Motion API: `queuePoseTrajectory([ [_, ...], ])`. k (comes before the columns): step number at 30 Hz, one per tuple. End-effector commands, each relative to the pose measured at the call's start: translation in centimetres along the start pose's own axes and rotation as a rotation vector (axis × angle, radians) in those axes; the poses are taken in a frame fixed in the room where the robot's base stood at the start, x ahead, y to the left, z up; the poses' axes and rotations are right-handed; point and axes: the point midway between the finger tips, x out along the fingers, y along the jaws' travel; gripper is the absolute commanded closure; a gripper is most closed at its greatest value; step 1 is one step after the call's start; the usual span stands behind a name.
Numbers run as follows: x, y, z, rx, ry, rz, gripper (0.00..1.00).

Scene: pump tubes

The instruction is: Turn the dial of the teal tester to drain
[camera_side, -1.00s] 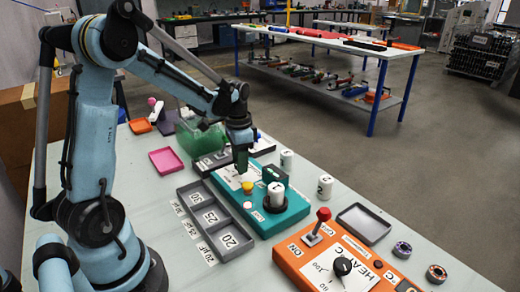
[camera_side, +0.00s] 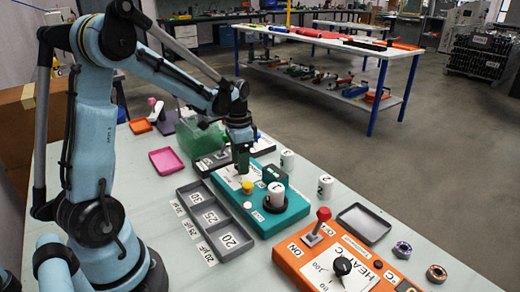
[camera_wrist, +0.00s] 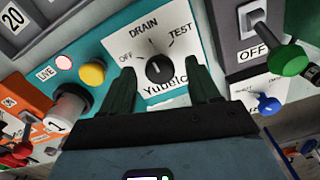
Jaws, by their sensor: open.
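The teal tester (camera_side: 293,214) lies on the bench in the side view. Its black dial (camera_wrist: 159,69) sits on a white plate marked OFF, DRAIN and TEST in the wrist view. I cannot tell for sure which mark the dial points to. My gripper (camera_wrist: 162,74) is open, with one green finger on each side of the dial. I cannot tell whether the fingers touch it. In the side view my gripper (camera_side: 241,168) hangs over the tester's far end and hides the dial.
A yellow button (camera_wrist: 92,74), a pink LIVE lamp (camera_wrist: 64,62) and a socketed white cylinder marked 1 (camera_wrist: 66,112) are on the tester. A grey numbered tray (camera_side: 237,250) and an orange heater box (camera_side: 318,262) lie near it. A green-knobbed lever (camera_wrist: 287,60) stands at right.

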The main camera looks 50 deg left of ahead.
Motion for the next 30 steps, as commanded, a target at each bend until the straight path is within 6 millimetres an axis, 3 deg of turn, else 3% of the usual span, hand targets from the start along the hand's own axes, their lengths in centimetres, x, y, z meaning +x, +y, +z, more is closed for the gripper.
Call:
queuePoseTrajectory([
  [18, -9.4, 0.0, 0.0, 0.0, 0.0, 0.0, 0.39],
  [24, -11.2, 0.0, 0.0, 0.0, 0.0, 0.0, 0.39],
  [30, -11.8, 0.0, 0.0, 0.0, 0.0, 0.0, 0.39],
])
